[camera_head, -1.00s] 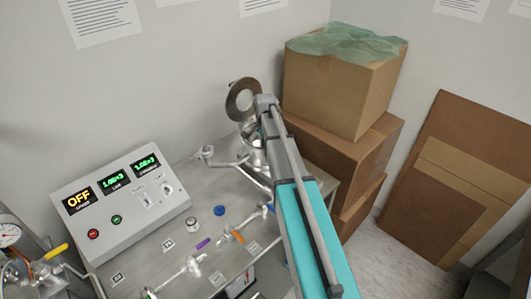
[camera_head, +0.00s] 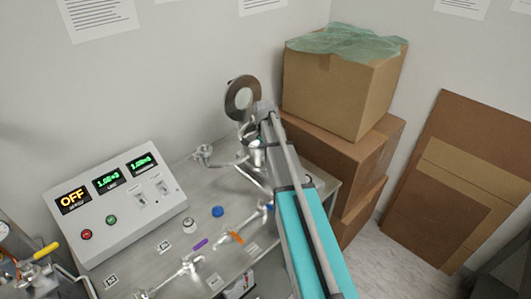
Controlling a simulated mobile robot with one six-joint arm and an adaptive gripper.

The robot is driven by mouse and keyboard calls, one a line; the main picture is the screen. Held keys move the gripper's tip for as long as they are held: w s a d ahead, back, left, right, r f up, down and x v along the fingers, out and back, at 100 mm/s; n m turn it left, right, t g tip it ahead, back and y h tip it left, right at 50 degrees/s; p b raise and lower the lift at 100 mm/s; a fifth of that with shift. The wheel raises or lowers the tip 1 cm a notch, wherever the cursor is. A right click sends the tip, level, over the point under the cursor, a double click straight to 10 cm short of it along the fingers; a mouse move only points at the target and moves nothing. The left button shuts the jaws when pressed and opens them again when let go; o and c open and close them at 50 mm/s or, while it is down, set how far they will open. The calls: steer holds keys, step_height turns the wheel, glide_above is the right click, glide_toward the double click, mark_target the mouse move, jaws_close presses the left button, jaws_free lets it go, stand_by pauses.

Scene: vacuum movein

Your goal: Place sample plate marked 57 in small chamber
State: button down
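My teal and grey arm reaches up from the bottom right over the steel bench. Its far grey end, where my gripper (camera_head: 263,112) is, lies beside the chamber at the back of the bench. The fingers are too small and too hidden behind the arm to tell whether they are open or shut. The small chamber (camera_head: 257,152) is a silvery vessel partly covered by the arm. A round metal ring-shaped flange (camera_head: 232,100) stands upright just above it, against the wall. No sample plate and no number 57 can be made out.
A control box (camera_head: 118,205) with an OFF display and green readouts stands at the left of the bench (camera_head: 190,222). Steel pipes with blue, purple, orange and yellow handles cross the bench. Stacked cardboard boxes (camera_head: 335,92) stand close right of the arm's end. Flat cardboard (camera_head: 450,180) leans at right.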

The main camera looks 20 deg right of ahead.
steer(key=shift+f, duration=0.15)
steer(key=c, duration=0.6)
jaws_free()
steer(key=shift+r, duration=0.2)
step_height(320, 180, up, 12)
steer(key=p, duration=1.2)
stand_by(0.3)
